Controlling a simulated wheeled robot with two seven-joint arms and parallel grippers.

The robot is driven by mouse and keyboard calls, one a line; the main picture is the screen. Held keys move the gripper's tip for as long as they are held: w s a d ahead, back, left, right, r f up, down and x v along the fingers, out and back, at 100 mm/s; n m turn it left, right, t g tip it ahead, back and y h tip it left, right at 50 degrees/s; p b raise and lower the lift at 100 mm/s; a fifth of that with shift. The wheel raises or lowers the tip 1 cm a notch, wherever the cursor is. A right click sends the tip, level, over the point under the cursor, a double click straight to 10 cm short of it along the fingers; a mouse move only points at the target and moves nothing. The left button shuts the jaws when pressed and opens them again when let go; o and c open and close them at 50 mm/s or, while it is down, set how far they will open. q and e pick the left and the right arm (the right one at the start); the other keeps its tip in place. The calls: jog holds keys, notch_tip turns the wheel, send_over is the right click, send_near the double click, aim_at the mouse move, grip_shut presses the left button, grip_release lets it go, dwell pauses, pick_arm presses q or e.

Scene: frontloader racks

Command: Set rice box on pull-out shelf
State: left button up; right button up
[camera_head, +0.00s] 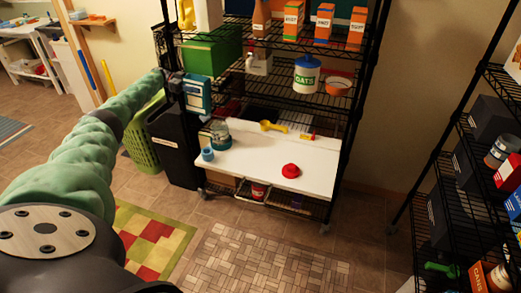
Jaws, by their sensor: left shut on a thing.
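My left arm reaches in from the left, and its dark left gripper (178,82) is at the left side of the wire rack. It is shut on a teal box with a pale label (196,93), taken to be the rice box; its lettering is too small to read. The box is upright and in the air, above and left of the white pull-out shelf (250,158). The shelf juts out from the rack at a low level. The fingertips are partly hidden by the arm and the box. My right gripper is not in view.
On the shelf, a glass jar (220,133) and a blue cup (207,154) stand left, a yellow scoop (273,126) lies at the back, and a red object (290,170) sits right. The shelf's middle is clear. A black bin (172,145) stands left; another rack (455,165) is right.

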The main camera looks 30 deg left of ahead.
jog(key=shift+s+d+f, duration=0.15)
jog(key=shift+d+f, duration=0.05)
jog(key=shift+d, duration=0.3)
